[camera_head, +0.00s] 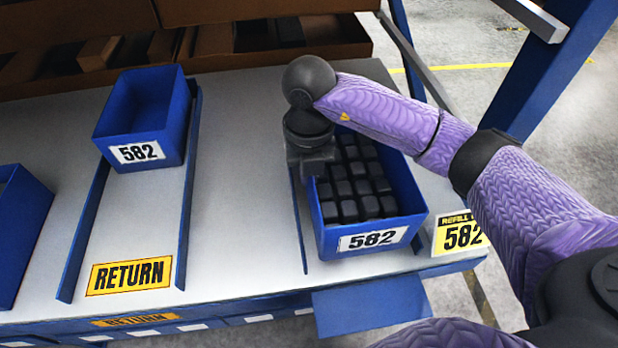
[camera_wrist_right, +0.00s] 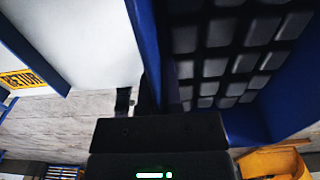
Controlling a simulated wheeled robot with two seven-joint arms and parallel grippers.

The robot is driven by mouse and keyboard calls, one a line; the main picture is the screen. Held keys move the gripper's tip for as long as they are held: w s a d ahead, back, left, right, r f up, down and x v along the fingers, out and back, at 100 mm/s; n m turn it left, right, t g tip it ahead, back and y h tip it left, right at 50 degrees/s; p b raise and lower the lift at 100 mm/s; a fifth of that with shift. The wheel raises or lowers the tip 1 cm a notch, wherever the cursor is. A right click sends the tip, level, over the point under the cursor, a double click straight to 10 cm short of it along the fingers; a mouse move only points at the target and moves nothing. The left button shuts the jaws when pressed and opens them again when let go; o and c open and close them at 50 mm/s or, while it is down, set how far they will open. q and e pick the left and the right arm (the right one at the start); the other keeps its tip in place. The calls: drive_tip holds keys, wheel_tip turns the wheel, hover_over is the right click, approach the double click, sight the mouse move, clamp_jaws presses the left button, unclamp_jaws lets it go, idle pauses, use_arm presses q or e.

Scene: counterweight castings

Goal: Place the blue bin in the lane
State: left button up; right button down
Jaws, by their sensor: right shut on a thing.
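A blue bin (camera_head: 372,244) labelled 582, full of dark castings (camera_head: 355,180), stands at the right of the shelf. My right gripper (camera_head: 312,168) is shut on its left wall. The wall also shows in the right wrist view (camera_wrist_right: 152,40), with the castings to its right. The bin is beside a blue rail (camera_head: 299,232), in the lane by the yellow REFILL 582 sign (camera_head: 458,234). I cannot tell whether its base touches the shelf. Another blue bin labelled 582 (camera_head: 140,130) looks empty and sits at the back of the RETURN lane (camera_head: 132,225). My left gripper is out of view.
The RETURN lane has blue rails on both sides. Part of another blue bin (camera_head: 20,235) shows at the left edge. Cardboard boxes (camera_head: 275,50) line the back. The grey shelf (camera_head: 240,190) between the lanes is clear. A blue post (camera_head: 550,75) rises at right.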

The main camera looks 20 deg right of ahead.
drive_tip(key=shift+w+d, duration=0.1)
drive_tip(key=shift+w, duration=0.4)
drive_tip(key=shift+f, duration=1.75)
drive_tip(key=c, duration=1.3)
unclamp_jaws()
drive_tip(key=shift+f+b, duration=0.2)
drive_tip(key=shift+b, duration=0.1)
drive_tip(key=o, duration=0.5)
drive_tip(key=shift+r, duration=0.1)
wheel_tip(320, 180, up, 8)
drive_tip(key=shift+f+p, duration=0.15)
drive_tip(key=shift+p, duration=0.45)
